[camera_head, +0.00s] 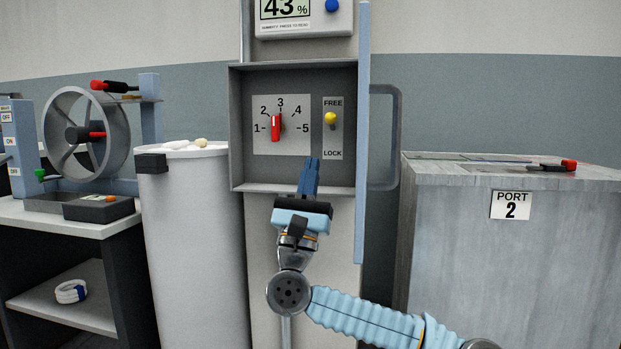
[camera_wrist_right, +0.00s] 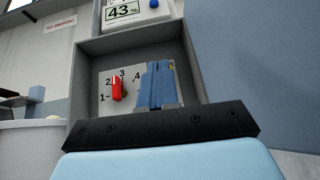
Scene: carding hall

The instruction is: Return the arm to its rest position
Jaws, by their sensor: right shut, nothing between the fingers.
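My right gripper (camera_head: 312,162) is in front of the lower part of an open grey control box (camera_head: 243,120). Its blue fingers are shut and empty, and they also show in the right wrist view (camera_wrist_right: 158,66). The red pointer knob (camera_head: 276,128) stands on a dial marked 1 to 5 and points up, between 2 and 3. The yellow-tipped lever (camera_head: 330,119) sits between FREE and LOCK, nearer FREE. In the right wrist view the fingers hide the lever and part of the dial. My left gripper is not in view.
A blue door edge (camera_head: 362,230) and grey handle (camera_head: 397,140) flank the box on the right. A grey cabinet (camera_head: 450,230) labelled PORT 2 stands further right. A pale drum (camera_head: 190,240) and a bench (camera_head: 70,226) with a wheel (camera_head: 60,100) stand left.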

